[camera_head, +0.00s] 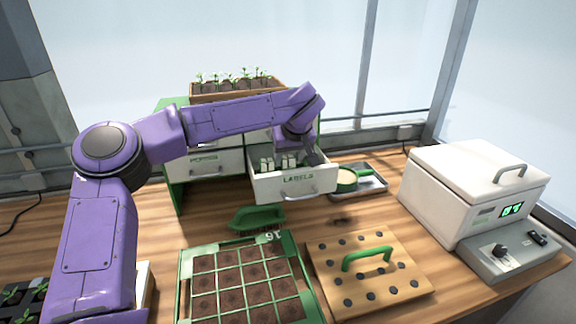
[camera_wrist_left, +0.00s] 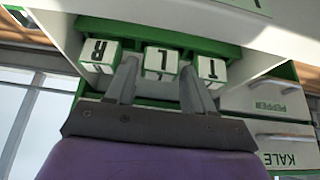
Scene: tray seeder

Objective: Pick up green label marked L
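The label marked L (camera_wrist_left: 161,64), a white block with green parts, stands in the middle of a short row in the open LABELS drawer (camera_head: 297,182). A label marked R (camera_wrist_left: 99,54) and one marked T (camera_wrist_left: 211,68) flank it in the left wrist view. My left gripper (camera_wrist_left: 159,77) is open, one finger on each side of the L label, with small gaps visible. In the head view my left gripper (camera_head: 314,157) hangs at the drawer's right end, beside the labels (camera_head: 277,163). My right gripper is not in view.
The drawer's front and side walls are close around my fingers. A seedling box (camera_head: 238,88) sits on the cabinet. A soil tray (camera_head: 186,270), a pegged board with green handle (camera_head: 400,262), a scoop tray (camera_head: 372,188) and a white machine (camera_head: 465,190) occupy the table.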

